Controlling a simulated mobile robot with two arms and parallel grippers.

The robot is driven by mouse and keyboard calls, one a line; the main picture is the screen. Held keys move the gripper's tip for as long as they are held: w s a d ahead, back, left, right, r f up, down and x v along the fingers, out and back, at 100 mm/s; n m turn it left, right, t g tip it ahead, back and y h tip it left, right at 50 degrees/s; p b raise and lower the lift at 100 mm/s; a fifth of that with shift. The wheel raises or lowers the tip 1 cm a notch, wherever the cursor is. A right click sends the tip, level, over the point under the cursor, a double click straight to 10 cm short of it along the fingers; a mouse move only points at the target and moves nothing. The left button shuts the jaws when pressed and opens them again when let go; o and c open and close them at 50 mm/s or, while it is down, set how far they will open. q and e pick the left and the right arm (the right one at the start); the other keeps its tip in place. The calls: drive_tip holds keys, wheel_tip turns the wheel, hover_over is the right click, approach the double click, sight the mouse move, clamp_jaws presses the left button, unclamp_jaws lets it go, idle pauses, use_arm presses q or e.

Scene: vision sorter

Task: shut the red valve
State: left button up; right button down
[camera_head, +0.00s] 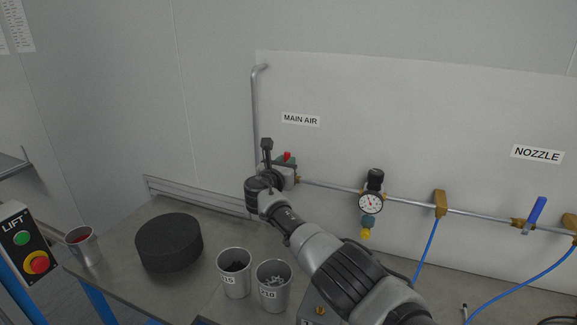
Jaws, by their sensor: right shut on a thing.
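The red valve (287,155) sits on the air pipe below the MAIN AIR label, at the pipe's left end. Only a small red part of it shows above my gripper; the rest of the handle is hidden, so its angle cannot be told. My right gripper (281,169) is at the valve, shut on it. My right arm reaches up to it from the lower right. My left gripper is not in view.
A pressure gauge (371,203) and a blue-handled valve (537,211) are on the pipe to the right. Cups (235,284) (273,297) and a black round block (169,246) stand on the bench. A LIFT button box (17,248) is at far left.

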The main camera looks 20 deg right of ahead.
drive_tip(key=shift+f, duration=0.25)
drive_tip(key=c, duration=1.3)
unclamp_jaws()
drive_tip(key=shift+o, duration=1.3)
drive_tip(key=shift+a+r, duration=0.1)
drive_tip(key=shift+r, duration=0.1)
drive_tip(key=v, duration=1)
drive_tip(key=shift+s+a, duration=0.25)
drive_tip(key=shift+s, duration=0.05)
